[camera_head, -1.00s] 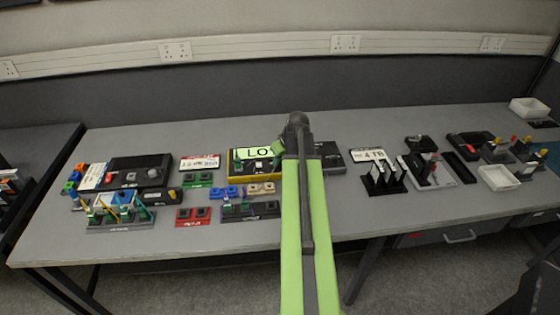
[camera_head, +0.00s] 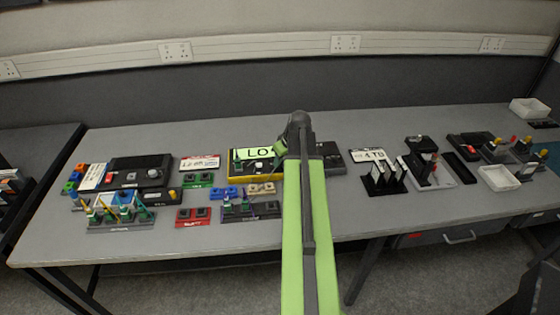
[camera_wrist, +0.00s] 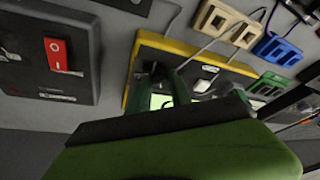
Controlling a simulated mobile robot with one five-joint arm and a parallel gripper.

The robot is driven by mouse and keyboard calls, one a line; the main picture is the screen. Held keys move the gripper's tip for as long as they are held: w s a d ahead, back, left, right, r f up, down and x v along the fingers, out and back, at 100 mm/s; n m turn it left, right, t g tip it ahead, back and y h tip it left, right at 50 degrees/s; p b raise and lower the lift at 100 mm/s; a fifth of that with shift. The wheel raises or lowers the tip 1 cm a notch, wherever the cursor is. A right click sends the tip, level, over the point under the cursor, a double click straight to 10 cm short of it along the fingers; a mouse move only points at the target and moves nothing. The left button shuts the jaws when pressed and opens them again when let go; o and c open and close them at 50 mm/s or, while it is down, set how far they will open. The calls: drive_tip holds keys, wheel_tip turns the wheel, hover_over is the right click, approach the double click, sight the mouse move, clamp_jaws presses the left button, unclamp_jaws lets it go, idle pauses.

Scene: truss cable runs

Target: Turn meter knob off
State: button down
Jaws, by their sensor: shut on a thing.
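The meter (camera_head: 232,172) is a yellow-edged box with a lit green display reading "LO", the rest of which is covered by my gripper. It lies at the middle of the table, and its yellow rim also shows in the wrist view (camera_wrist: 190,49). My gripper (camera_head: 279,150) is down at the meter's face, beside the display. In the wrist view its green fingers (camera_wrist: 167,84) are close together at the face. They are shut on what seems to be the meter knob, which the fingers and wrist hide. I cannot tell which way the knob points.
A dark box with a red rocker switch (camera_wrist: 58,54) lies beside the meter in the wrist view. Tan (camera_head: 262,189) and blue (camera_head: 226,192) socket blocks sit in front of the meter. A rack with upright plates (camera_head: 384,181) stands to the right.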

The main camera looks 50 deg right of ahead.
drive_tip(key=n+y, duration=0.1)
drive_tip(key=n, duration=0.2)
drive_tip(key=shift+d+n, duration=0.15)
drive_tip(key=shift+n, duration=0.15)
drive_tip(key=shift+n+g+y, duration=0.3)
drive_tip(key=shift+n+y, duration=0.5)
drive_tip(key=shift+n, duration=0.8)
drive_tip(key=c, duration=1.2)
unclamp_jaws()
drive_tip(key=shift+d, duration=0.1)
drive_tip(key=p+v, duration=1.6)
drive_tip(key=v, duration=0.1)
drive_tip(key=shift+d+r, duration=0.1)
drive_tip(key=shift+r, duration=0.1)
